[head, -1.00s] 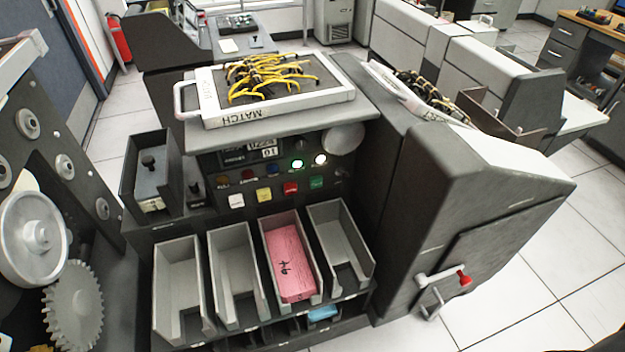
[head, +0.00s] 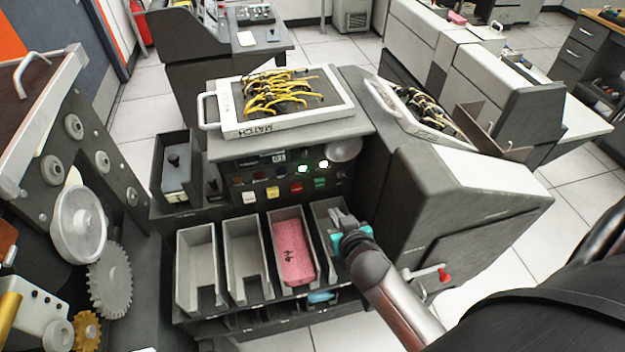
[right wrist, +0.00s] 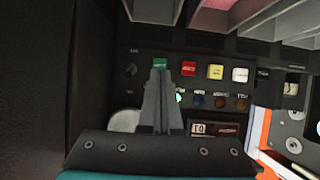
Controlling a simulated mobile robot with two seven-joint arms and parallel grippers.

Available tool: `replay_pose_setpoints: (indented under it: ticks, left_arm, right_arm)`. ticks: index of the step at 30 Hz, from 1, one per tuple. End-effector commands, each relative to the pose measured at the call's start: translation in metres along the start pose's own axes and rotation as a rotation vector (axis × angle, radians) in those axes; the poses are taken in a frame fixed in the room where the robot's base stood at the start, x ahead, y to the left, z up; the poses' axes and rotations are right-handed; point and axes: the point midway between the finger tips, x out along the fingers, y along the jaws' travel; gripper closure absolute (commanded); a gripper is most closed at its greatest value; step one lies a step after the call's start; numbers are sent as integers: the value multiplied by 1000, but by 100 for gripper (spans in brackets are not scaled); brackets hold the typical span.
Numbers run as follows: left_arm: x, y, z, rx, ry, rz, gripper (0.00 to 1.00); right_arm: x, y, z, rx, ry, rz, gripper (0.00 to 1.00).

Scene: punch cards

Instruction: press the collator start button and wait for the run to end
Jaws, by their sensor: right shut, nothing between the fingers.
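The collator (head: 228,150) stands in the middle of the head view. Its panel has a row of square buttons: white, yellow, red and a green one (head: 320,183) at the right end. Above them a green lamp (head: 302,168) and a whitish lamp (head: 324,164) are lit. My right gripper (head: 338,213) is shut and empty, in front of the panel over the rightmost card pocket. In the right wrist view the shut fingertips (right wrist: 158,72) line up with the green button (right wrist: 159,63) and partly cover it; contact cannot be told. My left gripper is out of view.
A pink card deck (head: 292,250) lies in the third pocket; the two left pockets look empty. A plugboard marked MATCH (head: 285,125) lies on top. A machine with gears (head: 110,280) stands at left, a sloped grey housing (head: 470,190) at right.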

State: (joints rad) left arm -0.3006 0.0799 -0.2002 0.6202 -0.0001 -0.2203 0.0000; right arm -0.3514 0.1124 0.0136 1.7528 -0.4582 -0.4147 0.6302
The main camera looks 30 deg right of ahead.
Motion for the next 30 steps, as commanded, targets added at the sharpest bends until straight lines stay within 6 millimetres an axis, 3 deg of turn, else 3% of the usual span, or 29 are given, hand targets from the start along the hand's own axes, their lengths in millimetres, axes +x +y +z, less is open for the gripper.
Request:
replay_pose_setpoints:
  ticks: [1,4,8,19,30]
  left_arm:
    - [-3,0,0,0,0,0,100]
    - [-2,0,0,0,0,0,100]
    - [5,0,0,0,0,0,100]
    - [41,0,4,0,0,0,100]
    - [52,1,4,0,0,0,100]
  right_arm:
    - [0,1,-12,9,31,-2,100]
    - [2,2,-21,21,62,-6,100]
    - [12,2,-20,21,65,-8,100]
    - [65,2,-22,19,64,-7,100]
    - [94,1,-25,22,61,-7,100]
